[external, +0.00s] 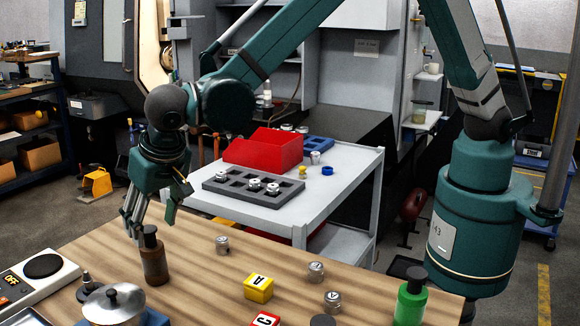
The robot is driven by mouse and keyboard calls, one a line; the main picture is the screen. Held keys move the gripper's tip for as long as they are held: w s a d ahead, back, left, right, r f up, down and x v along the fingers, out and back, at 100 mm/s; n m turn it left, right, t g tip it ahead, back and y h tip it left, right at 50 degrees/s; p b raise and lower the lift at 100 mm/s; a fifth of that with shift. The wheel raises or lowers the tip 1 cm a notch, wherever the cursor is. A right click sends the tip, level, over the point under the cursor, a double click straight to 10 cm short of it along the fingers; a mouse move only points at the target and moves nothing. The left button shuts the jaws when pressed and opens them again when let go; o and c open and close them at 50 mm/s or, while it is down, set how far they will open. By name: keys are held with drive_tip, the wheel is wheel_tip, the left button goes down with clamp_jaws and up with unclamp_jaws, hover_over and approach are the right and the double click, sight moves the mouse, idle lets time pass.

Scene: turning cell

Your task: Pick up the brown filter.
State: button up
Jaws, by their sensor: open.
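The brown filter (154,265) looks like a small upright brown bottle with a dark top. It stands on the wooden table (205,278) at the left. It is the only brown item of this kind on the table. My gripper (150,226) points down over it with its fingers spread. The fingertips are close to the dark top, one on each side in the picture. I cannot tell from this one view whether they touch it or how they line up in depth. Nothing is held.
A lidded metal pot (113,304) stands close in front of the filter, with a control box (35,278) at left. Metal parts (222,244), a yellow block (258,288), a red block (265,320) and a green bottle (410,300) are to the right. A grey cart (345,190) stands behind.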

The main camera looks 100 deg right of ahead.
sight(148, 252)
drive_tip(key=shift+w+a+f, duration=0.1)
drive_tip(key=shift+w+f, duration=0.15)
drive_tip(key=shift+f, duration=0.2)
drive_tip(key=shift+w+a+f, duration=0.1)
drive_tip(key=shift+w+f, duration=0.15)
drive_tip(key=shift+f, duration=0.2)
drive_tip(key=shift+x, duration=1.3)
drive_tip(key=shift+d+f, duration=0.1)
drive_tip(key=shift+p+x, duration=0.3)
drive_tip(key=shift+x, duration=2.2)
drive_tip(key=c, duration=1.1)
